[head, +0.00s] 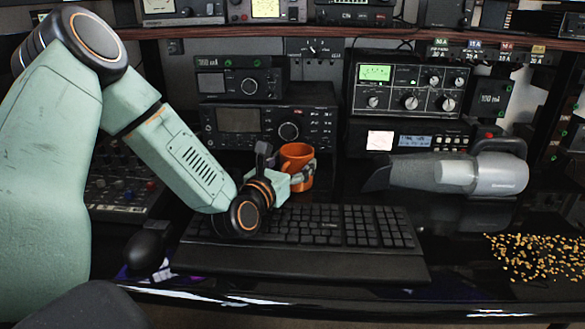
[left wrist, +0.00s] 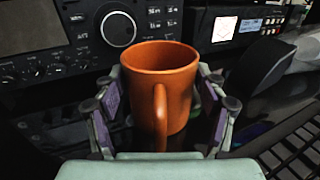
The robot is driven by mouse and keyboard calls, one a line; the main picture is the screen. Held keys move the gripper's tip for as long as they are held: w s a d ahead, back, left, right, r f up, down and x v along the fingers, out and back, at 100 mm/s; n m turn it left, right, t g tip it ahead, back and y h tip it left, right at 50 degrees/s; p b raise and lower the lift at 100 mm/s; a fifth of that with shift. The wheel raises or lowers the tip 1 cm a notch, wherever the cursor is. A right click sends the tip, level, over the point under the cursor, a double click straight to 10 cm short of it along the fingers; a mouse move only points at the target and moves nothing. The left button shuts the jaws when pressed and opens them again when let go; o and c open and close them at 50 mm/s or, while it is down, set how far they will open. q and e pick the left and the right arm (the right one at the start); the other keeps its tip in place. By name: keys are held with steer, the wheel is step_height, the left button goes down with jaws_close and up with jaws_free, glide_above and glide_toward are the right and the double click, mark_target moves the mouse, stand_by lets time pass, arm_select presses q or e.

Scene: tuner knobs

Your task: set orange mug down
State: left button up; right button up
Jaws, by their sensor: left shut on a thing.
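The orange mug (head: 297,158) is upright behind the keyboard, in front of the radio units. My left gripper (head: 300,175) reaches it from the left and is shut on it. In the left wrist view the mug (left wrist: 160,85) stands between the two fingers of the left gripper (left wrist: 162,110), its handle facing the wrist and its open top showing empty inside. I cannot tell whether the mug's base touches the desk. My right gripper is not in view.
A black keyboard (head: 310,228) lies in front of the mug. A black mouse (head: 145,250) is at left. Radios (head: 270,125) stand close behind the mug.

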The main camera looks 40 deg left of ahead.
arm_select(q)
steer(key=shift+s, duration=0.15)
steer(key=o, duration=1.4)
steer(key=shift+r, duration=0.15)
steer(key=s+p, duration=0.2)
steer(key=s, duration=0.2)
steer(key=s+d+p, duration=0.1)
steer(key=s+p, duration=0.1)
steer(key=s, duration=0.1)
steer(key=s+d+p, duration=0.1)
steer(key=s+p, duration=0.1)
steer(key=s, duration=0.2)
steer(key=shift+s, duration=0.35)
